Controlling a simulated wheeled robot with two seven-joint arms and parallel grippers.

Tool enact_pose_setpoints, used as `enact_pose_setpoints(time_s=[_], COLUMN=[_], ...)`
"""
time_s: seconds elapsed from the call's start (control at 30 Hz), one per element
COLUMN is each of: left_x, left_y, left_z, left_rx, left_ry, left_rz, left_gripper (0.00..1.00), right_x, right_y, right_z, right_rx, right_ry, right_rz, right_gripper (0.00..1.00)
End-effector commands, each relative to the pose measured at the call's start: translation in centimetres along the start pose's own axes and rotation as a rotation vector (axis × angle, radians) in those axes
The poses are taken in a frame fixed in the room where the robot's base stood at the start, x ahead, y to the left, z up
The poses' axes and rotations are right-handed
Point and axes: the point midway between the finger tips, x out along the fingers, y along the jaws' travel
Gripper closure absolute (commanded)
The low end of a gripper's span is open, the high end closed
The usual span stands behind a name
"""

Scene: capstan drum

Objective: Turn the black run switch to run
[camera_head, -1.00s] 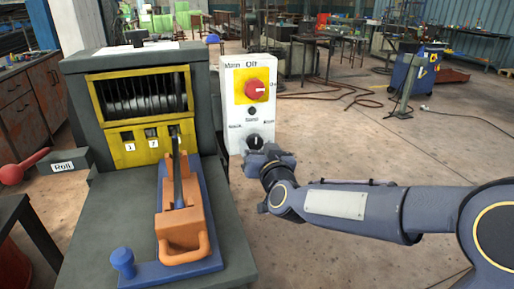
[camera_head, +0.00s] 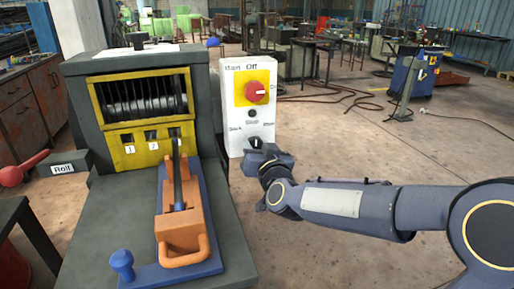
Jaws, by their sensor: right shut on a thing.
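The black run switch (camera_head: 256,142) is a small dark knob with a pale mark, low on the front of a white control box (camera_head: 231,105). Small labels stand to its upper left and upper right; they are too blurred to read surely. My right gripper (camera_head: 254,153) is at the knob, shut on its lower part, and hides some of it. The knob's mark looks roughly upright, though its exact angle is hard to tell. My left gripper is not in view.
A red rotary knob (camera_head: 256,92) on a yellow plate sits above the switch. Left of the box stands the drum machine with its yellow frame (camera_head: 118,158), an orange lever block (camera_head: 181,232) and a blue base. A red-ended lever (camera_head: 11,176) is at far left. Floor right of the box is open.

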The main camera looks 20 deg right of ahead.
Motion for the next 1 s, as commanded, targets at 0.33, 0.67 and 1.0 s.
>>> enact_pose_setpoints(time_s=[0.33, 0.67, 1.0], left_x=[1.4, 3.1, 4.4], left_y=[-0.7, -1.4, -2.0], left_z=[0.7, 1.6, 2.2], left_rx=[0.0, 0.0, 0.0], left_ry=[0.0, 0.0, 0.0], left_rz=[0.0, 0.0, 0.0], left_gripper=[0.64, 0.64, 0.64], right_x=[0.0, 0.0, 0.0], right_y=[0.2, 0.2, 0.2], right_z=[0.3, 0.4, 0.3], right_rx=[0.188, 0.485, 0.735], right_ry=[0.001, 0.0, 0.0], right_rz=[0.001, 0.001, 0.0], right_gripper=[0.84, 0.84, 0.84])
